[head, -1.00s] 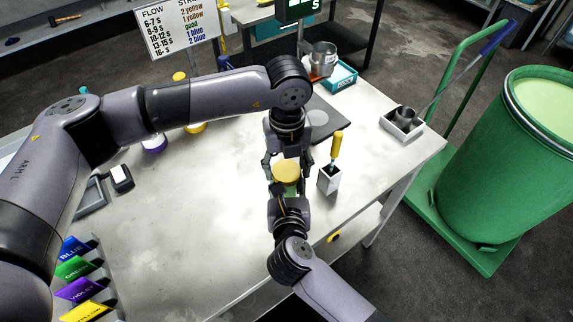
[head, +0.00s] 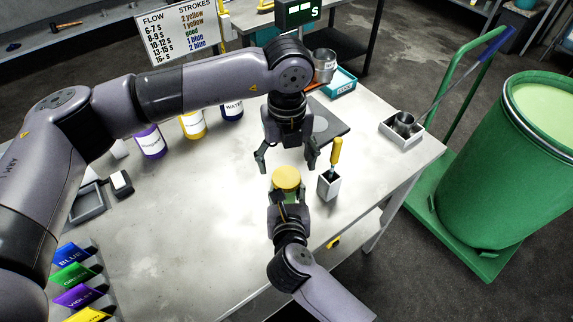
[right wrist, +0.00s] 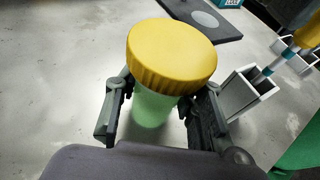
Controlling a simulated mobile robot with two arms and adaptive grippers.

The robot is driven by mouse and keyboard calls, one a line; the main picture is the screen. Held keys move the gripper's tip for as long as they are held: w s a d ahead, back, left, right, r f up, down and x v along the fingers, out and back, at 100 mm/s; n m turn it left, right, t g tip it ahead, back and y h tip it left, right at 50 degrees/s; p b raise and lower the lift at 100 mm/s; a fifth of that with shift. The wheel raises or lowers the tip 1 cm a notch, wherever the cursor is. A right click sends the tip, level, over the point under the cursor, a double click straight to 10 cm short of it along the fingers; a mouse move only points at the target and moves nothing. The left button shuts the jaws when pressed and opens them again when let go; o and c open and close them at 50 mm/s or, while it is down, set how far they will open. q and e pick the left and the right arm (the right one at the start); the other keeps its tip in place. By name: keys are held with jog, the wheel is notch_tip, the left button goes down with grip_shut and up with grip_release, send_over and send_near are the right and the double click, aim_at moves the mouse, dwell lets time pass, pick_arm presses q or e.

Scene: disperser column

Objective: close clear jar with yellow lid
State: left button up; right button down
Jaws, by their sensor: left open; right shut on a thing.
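The clear jar (right wrist: 153,108) has pale green contents and stands between the fingers of my right gripper (right wrist: 160,115), which is shut on it. The yellow lid (right wrist: 172,52) sits on top of the jar's mouth and looks level with it. In the head view the yellow lid (head: 286,178) hides most of the jar, and my right gripper (head: 287,194) reaches it from the near side. My left gripper (head: 287,160) is open and empty, its fingers spread above and beyond the lid, apart from it.
A white holder (head: 328,186) with a yellow-handled tool (head: 336,152) stands close right of the jar. A dark plate (head: 325,122) lies beyond. Purple (head: 150,140), yellow (head: 193,124) and dark blue (head: 232,108) labelled bottles stand at the back left. The table's left middle is clear.

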pick_arm(q)
jog(key=shift+o, duration=0.2)
jog(key=o, duration=0.5)
notch_tip(320, 180, up, 12)
dwell(0.6)
pick_arm(e)
jog(key=c, duration=1)
grip_release()
jog(key=shift+o, duration=0.2)
